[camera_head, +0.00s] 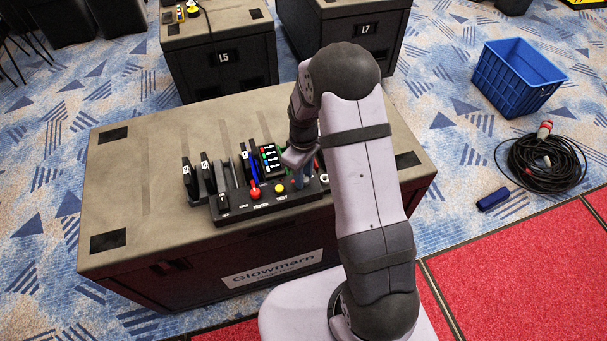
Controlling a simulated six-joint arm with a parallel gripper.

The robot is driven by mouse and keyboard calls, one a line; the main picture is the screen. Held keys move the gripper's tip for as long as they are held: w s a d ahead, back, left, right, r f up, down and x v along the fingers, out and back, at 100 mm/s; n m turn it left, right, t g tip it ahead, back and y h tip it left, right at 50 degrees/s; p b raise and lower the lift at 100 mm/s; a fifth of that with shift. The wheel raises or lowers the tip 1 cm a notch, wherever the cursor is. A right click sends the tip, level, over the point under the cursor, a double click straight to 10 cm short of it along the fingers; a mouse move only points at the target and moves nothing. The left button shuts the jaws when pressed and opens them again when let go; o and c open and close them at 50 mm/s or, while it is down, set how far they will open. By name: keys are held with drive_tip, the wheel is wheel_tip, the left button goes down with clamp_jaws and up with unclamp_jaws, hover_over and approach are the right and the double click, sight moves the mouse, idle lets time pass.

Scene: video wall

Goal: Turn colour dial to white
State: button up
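A black control panel (236,211) sits on the flat top of a dark case (137,228) labelled "Glowmarn". I cannot make out the colour dial clearly; my arm covers part of the panel's right side.
Cases marked L5 (222,57) and L7 (364,29) stand behind. A blue crate (517,78), a coiled black cable (545,163) and a small blue object (493,199) lie on the carpet at right. The case top is bare left of the panel.

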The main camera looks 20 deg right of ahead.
drive_tip(key=shift+m, duration=0.4)
drive_tip(key=m, duration=0.3)
drive_tip(key=shift+m, duration=2)
drive_tip(key=o, duration=1)
drive_tip(key=shift+o, duration=0.2)
drive_tip(key=shift+r, duration=0.1)
drive_tip(key=shift+r+b, duration=0.65)
drive_tip(key=shift+r, duration=3)
